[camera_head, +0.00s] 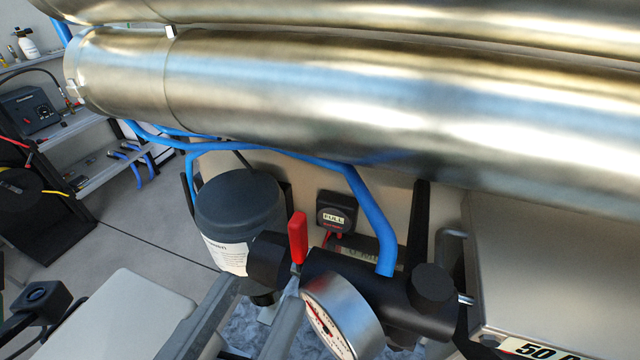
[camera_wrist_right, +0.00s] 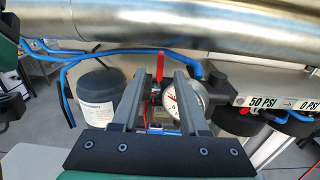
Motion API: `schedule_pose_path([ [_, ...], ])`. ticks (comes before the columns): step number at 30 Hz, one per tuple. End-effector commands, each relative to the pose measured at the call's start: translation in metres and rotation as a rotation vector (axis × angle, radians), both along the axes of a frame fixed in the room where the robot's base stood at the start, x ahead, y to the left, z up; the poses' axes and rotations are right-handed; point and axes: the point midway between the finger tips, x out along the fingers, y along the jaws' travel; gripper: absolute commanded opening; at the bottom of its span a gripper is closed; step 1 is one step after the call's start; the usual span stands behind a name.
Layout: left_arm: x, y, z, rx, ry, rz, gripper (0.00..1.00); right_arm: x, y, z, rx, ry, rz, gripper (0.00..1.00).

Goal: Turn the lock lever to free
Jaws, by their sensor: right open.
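The red lock lever (camera_head: 298,238) stands upright on a dark pipe fitting (camera_head: 330,275), beside a round white pressure gauge (camera_head: 338,318). In the right wrist view the red lever (camera_wrist_right: 160,68) appears between the fingertips, with the gauge (camera_wrist_right: 185,103) partly behind the right finger. My right gripper (camera_head: 260,302) is open and empty, low in the head view, with its fingers pointing up toward the lever. I see no contact with the lever. The lever's lower end is partly hidden at the fitting. My left gripper is not in view.
Large steel tubes (camera_head: 400,100) run across above the lever. Blue hoses (camera_head: 365,205) hang beneath them and enter the fitting. A dark canister (camera_head: 237,205) stands left of the lever. A box with a PSI label (camera_head: 545,260) is at right. Open floor lies at left.

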Motion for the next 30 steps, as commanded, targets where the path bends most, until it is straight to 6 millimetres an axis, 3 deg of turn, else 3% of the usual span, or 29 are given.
schedule_pose_path([
  [16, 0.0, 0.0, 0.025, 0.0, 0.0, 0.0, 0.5, 0.093, -0.044, 0.002, -0.003, -0.002, -0.006, 0.44],
  [27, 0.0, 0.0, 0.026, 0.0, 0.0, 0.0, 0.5, 0.102, -0.048, 0.0, -0.001, -0.002, -0.002, 0.44],
  [30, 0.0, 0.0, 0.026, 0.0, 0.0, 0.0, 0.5, 0.102, -0.048, 0.0, -0.001, -0.002, -0.003, 0.28],
])
